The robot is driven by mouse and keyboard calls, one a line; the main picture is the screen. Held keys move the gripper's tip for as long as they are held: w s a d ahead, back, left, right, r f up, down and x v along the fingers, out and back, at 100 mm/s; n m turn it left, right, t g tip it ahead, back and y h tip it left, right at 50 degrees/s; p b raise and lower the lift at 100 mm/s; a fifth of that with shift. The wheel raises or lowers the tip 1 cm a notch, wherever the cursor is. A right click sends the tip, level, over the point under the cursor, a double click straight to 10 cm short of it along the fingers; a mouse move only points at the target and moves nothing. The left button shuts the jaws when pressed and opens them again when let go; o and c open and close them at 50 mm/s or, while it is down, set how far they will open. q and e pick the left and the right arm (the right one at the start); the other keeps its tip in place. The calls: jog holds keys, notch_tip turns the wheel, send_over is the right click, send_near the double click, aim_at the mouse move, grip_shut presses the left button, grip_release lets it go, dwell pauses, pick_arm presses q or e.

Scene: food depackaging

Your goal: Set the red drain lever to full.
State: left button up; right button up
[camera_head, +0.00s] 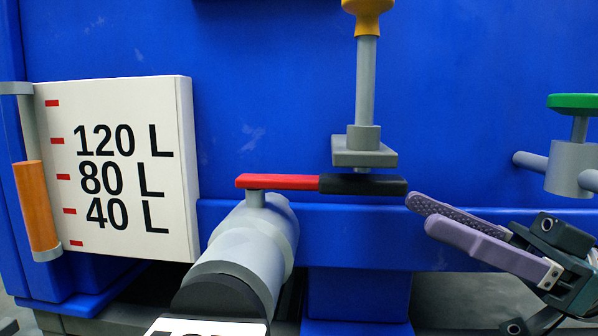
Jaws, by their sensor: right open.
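The red drain lever (280,182) lies about level on top of the grey drain pipe (250,240), at the middle of the head view. Its black grip end (362,185) points right, and the lever lies across the pipe. My right gripper (418,213) is at the right, with purple fingers parted. Its fingertips are just right of and slightly below the end of the black grip, with nothing between them. Whether a fingertip touches the grip cannot be told. My left gripper is out of view.
A grey rod with a yellow knob (368,12) and square plate (364,151) hangs right above the black grip. A white gauge board (118,240) and an orange cylinder (37,205) are left. A green-topped valve (574,102) is at right. The blue tank wall (270,80) stands behind.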

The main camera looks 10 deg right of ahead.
aim_at(356, 191)
jog(key=a, duration=0.2)
jog(key=a+r, duration=0.1)
jog(key=a, duration=0.2)
jog(key=shift+s+a+r+b, duration=0.1)
jog(key=shift+r+b, duration=0.1)
jog(key=shift+b, duration=0.2)
jog(key=x, duration=0.2)
jog(key=b+x, duration=0.1)
jog(key=shift+w+a+r, duration=0.15)
jog(key=shift+w+r, duration=0.2)
jog(key=shift+w, duration=0.1)
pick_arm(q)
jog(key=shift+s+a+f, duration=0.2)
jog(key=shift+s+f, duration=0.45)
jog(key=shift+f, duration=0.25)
pick_arm(e)
jog(key=shift+s+a, duration=0.1)
jog(key=shift+s, duration=0.05)
jog(key=c, duration=0.4)
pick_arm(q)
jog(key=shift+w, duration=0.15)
pick_arm(e)
grip_shut()
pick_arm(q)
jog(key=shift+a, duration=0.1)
